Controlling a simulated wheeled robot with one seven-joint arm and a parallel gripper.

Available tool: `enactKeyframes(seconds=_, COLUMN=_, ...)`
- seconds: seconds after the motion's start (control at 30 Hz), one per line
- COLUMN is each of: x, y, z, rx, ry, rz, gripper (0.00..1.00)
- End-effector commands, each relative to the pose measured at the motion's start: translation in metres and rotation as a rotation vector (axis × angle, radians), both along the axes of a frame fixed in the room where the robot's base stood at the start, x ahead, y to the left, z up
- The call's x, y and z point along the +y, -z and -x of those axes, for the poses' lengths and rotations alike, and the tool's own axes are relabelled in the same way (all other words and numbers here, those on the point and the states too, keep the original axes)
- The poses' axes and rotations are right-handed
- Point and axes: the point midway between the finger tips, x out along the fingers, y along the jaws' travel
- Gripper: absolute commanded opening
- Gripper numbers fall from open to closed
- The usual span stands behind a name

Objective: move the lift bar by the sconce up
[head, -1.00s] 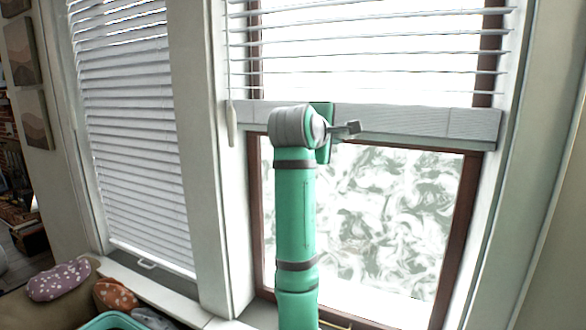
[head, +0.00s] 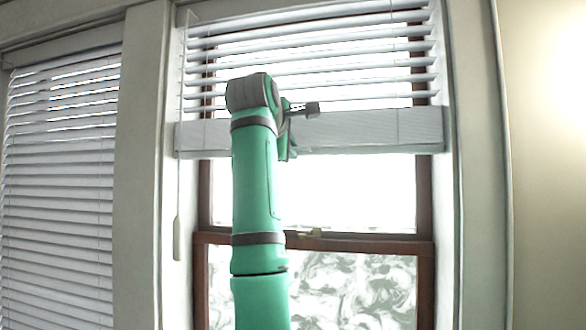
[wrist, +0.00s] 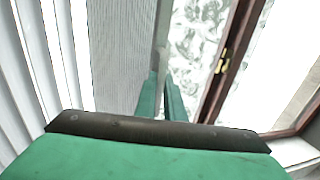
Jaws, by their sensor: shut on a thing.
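The lift bar (head: 370,130) is the pale, wide bottom rail of the right-hand blind. It hangs level across the upper part of the window, with bare glass below it. In the wrist view the bar (wrist: 118,50) runs as a ribbed grey band down to my fingers. My gripper (wrist: 160,97) is shut on the bar at its lower edge. In the head view my green arm covers the bar's left part, and the fingertips are hidden. The sconce is not in view; only a warm glow shows on the right wall.
Raised slats (head: 320,60) are above the bar. A pull cord with a pale tassel (head: 177,238) hangs left of my arm. The brown window sash (head: 370,246) with a brass latch (head: 303,233) is below. Another blind (head: 60,190) hangs lowered at left.

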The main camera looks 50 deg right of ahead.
Motion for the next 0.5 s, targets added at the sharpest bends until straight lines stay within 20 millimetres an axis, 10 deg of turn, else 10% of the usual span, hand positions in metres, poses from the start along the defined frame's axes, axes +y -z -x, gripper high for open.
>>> enactKeyframes(seconds=0.5, x=0.011, y=-0.01, z=-0.007, rx=-0.003, ry=-0.017, rz=0.004, gripper=0.0)
